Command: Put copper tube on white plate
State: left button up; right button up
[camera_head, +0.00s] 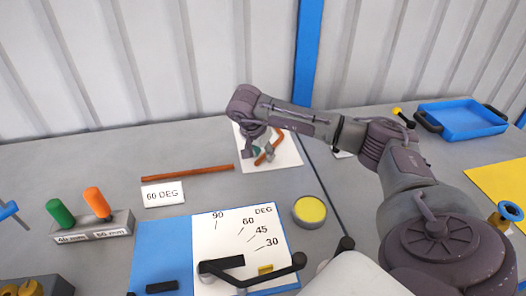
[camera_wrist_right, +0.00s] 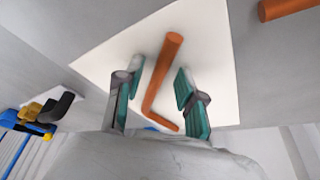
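A bent copper tube (camera_head: 277,143) lies on or just above the white plate (camera_head: 289,157); I cannot tell if it touches. It also shows over the white plate (camera_wrist_right: 215,50) in the right wrist view as an orange bent tube (camera_wrist_right: 163,72). My right gripper (camera_head: 262,153) is low over the plate. In the right wrist view its teal-padded fingers (camera_wrist_right: 158,95) are spread, one on each side of the bent tube, with gaps between. A straight copper tube (camera_head: 187,173) lies on the table left of the plate. My left gripper is not in view.
A 60 DEG card (camera_head: 163,194), an angle board (camera_head: 240,225), a yellow-topped round tin (camera_head: 309,211) and a block with green and orange pegs (camera_head: 92,230) stand nearer. A blue tray (camera_head: 463,119) is at the back right. A corrugated wall (camera_head: 150,65) rises behind.

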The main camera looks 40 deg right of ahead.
jog(key=v, duration=1.2)
jog(key=shift+s, duration=0.1)
dwell(0.4)
